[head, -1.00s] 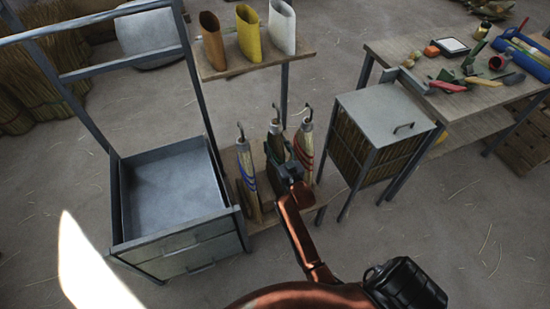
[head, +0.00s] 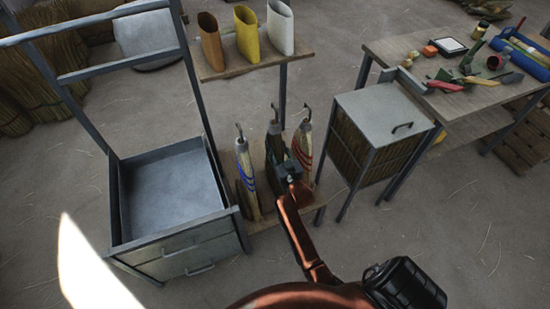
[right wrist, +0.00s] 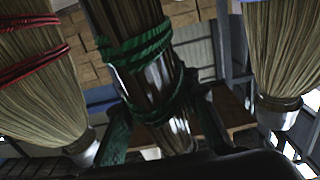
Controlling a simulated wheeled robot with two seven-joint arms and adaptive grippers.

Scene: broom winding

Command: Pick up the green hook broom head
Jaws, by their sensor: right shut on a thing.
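The green hook broom head (head: 274,131) stands in the middle of a row of three on a low wooden shelf, its metal hook upward. In the right wrist view the green-banded broom head (right wrist: 141,45) lies between my fingers, which close on its metal collar and lower green winding. My right gripper (head: 283,163) is shut on it and hides its lower part in the head view. Whether it is clear of the shelf cannot be told. My left gripper is not in view.
A blue-banded broom head (head: 243,168) stands close on the left and a red-banded one (head: 304,143) close on the right. A grey-topped cabinet (head: 385,113) is to the right, a metal tray cart (head: 170,185) to the left. Three coloured holders (head: 245,35) stand on a shelf behind.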

